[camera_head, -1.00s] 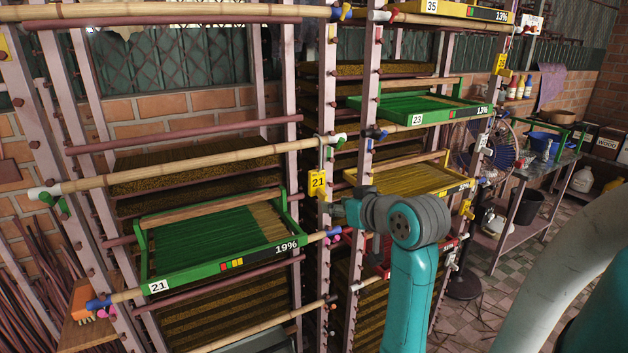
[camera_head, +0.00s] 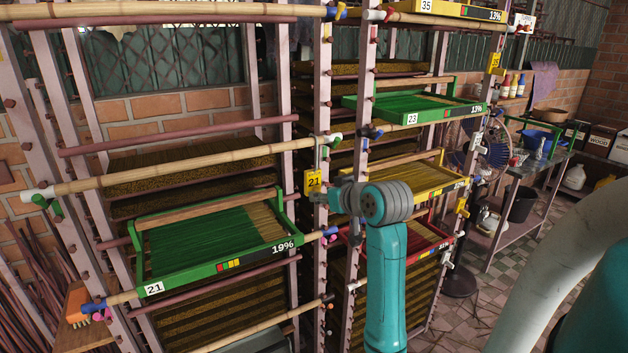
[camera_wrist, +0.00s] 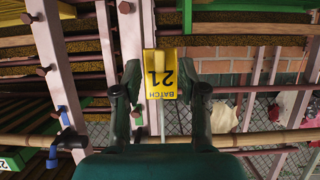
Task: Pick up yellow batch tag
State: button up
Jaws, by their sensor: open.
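The yellow batch tag (camera_head: 313,182), marked 21, hangs on a pink rack post between the left and right rack bays. My gripper (camera_wrist: 160,88) is open, with one dark finger on each side of the tag's lower part in the picture. I cannot tell whether either finger touches it. In the head view my gripper (camera_head: 326,196) is at the post close to the tag, small and partly hidden by my wrist.
A green tray (camera_head: 215,238) labelled 21 and 19% sits at the left. A green tray (camera_head: 415,106) labelled 23 and a yellow tray (camera_head: 420,180) are at the right. A bamboo pole (camera_head: 190,167) runs across to the post. Floor (camera_head: 490,320) is clear at lower right.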

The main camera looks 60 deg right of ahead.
jog(key=shift+x, duration=1.15)
grip_shut()
jog(key=shift+r, duration=0.15)
